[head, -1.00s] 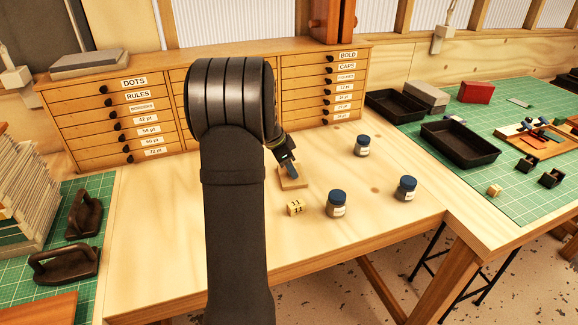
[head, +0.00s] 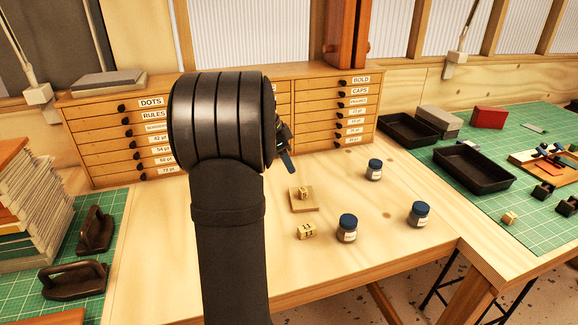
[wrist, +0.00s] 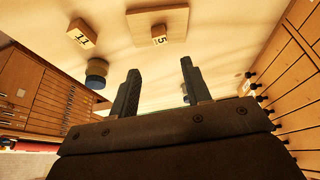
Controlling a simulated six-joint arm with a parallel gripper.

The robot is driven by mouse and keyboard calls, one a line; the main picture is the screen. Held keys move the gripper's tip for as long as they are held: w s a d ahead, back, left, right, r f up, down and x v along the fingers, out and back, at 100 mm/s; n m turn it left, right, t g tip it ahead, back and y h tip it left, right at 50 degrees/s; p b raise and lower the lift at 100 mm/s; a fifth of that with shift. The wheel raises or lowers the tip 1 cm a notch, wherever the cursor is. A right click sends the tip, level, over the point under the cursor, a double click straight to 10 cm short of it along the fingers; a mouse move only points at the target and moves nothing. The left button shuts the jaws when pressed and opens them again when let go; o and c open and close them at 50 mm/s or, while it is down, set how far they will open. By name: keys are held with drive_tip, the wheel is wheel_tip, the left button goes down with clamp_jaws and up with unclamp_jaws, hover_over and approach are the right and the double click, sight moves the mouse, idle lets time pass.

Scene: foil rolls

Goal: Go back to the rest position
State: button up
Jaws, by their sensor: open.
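My gripper (head: 288,162) is up in front of the drawer cabinet, partly hidden behind my own arm. In the wrist view my gripper (wrist: 160,88) has its two fingers apart with nothing between them. A small wooden block marked 5 (head: 304,193) sits on a square wooden plate (head: 297,206) on the table. The block (wrist: 159,35) and plate (wrist: 174,21) also show in the wrist view, beyond and clear of the fingertips. A second wooden block, marked 11 (head: 306,231), lies on the table in front of the plate.
The drawer cabinet (head: 330,130) closes off the back. Black trays (head: 473,168) lie on the green mat at right. Dark handled tools (head: 73,280) lie at left.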

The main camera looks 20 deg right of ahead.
sight(301, 190)
drive_tip(key=x, duration=1.2)
drive_tip(key=shift+f, duration=0.1)
wheel_tip(301, 190, up, 3)
drive_tip(key=shift+r, duration=0.55)
